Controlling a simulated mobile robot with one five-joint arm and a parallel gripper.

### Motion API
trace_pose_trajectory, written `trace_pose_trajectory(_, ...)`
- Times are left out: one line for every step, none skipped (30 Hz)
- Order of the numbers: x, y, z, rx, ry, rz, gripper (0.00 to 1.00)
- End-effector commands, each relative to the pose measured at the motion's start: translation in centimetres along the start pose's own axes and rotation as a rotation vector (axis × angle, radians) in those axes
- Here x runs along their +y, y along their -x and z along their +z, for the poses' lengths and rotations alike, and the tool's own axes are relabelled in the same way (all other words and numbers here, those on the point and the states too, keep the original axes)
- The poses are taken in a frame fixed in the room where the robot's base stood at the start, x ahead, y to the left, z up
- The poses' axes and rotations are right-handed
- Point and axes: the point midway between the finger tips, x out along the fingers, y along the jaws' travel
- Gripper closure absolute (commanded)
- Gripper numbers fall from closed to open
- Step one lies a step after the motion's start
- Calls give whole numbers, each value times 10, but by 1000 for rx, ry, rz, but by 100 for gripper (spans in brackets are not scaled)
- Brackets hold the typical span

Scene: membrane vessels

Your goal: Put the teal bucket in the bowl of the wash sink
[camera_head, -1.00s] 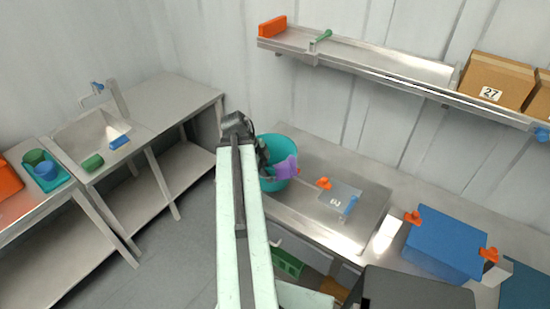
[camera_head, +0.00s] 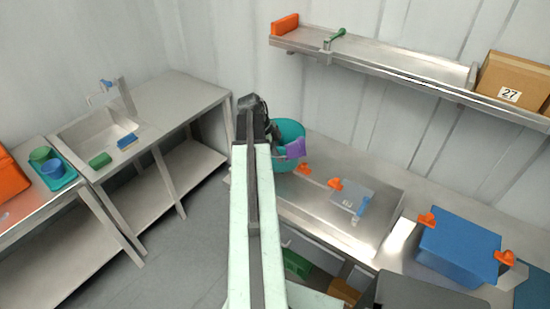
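The teal bucket (camera_head: 291,129) is just right of my gripper (camera_head: 276,136), above the left end of the steel bench. A purple item (camera_head: 296,148) shows at the bucket's lower right side. My gripper is at the bucket's left rim; its fingers are mostly hidden by my dark wrist, but the bucket moves with it. The wash sink (camera_head: 97,137) is built into the steel counter at the left. Its bowl (camera_head: 92,132) is open, with a tap at the back, and a green block (camera_head: 100,160) and blue brush (camera_head: 127,141) lie along its front edge.
A teal tray (camera_head: 57,184) with green and blue cups and an orange box (camera_head: 8,180) stand left of the sink. A wall shelf (camera_head: 400,62) runs at upper right. A blue box (camera_head: 457,248) stands on the right bench (camera_head: 290,200). Counter right of the sink (camera_head: 180,95) is clear.

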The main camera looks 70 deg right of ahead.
Motion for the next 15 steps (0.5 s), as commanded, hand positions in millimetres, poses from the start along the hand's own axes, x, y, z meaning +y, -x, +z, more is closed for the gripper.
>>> trace_pose_trajectory(-11, -2, 2, 1, -1, 0, 100)
trace_pose_trajectory(-15, -3, 2, 1, -1, 0, 100)
trace_pose_trajectory(-19, -3, 2, 0, -1, 0, 100)
trace_pose_trajectory(-21, -4, 2, 0, 0, -1, 100)
trace_pose_trajectory(-22, -4, 3, 0, 0, -1, 100)
trace_pose_trajectory(-24, -4, 3, 0, 1, -1, 100)
trace_pose_trajectory(-24, -4, 3, 0, 1, -1, 100)
trace_pose_trajectory(-24, -4, 3, 0, 2, -1, 100)
trace_pose_trajectory(-24, -4, 3, 0, 2, -2, 100)
trace_pose_trajectory(-23, -4, 4, 0, 2, -2, 100)
trace_pose_trajectory(-23, -6, 4, 0, 2, -2, 100)
trace_pose_trajectory(-23, -10, 5, 0, 1, -1, 100)
trace_pose_trajectory(-23, -14, 6, 0, 0, -1, 100)
trace_pose_trajectory(-22, -20, 7, 0, -2, 0, 100)
trace_pose_trajectory(-22, -28, 8, 1, -4, 1, 100)
